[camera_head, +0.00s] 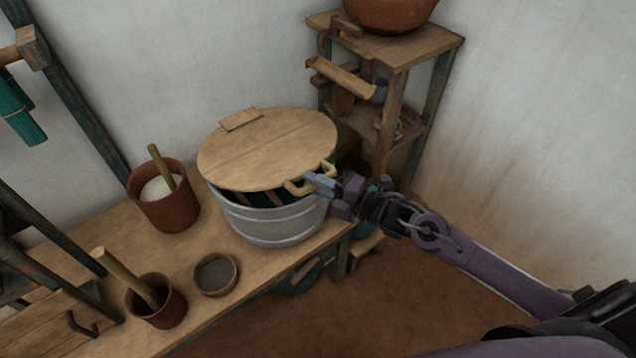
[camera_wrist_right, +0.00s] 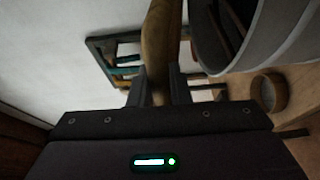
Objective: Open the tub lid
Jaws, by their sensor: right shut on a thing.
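The tub (camera_head: 272,224) is a grey metal, ribbed vessel on the wooden bench. Its round wooden lid (camera_head: 265,150) is tilted, with the near edge raised above the rim and a dark gap below showing the inside. A pale curved handle (camera_head: 300,188) sits at the lid's near right edge. My right gripper (camera_head: 314,182) is shut on this handle. In the right wrist view the handle (camera_wrist_right: 158,45) stands between the two fingers, and the tub (camera_wrist_right: 265,50) shows at upper right. My left gripper is not in view.
On the bench (camera_head: 235,290) stand a brown pot with white contents (camera_head: 165,207), a smaller pot with a stick (camera_head: 160,305) and a shallow bowl (camera_head: 215,274). A wooden shelf stand (camera_head: 400,55) is behind the tub at right. Dark loom posts (camera_head: 75,105) stand at left.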

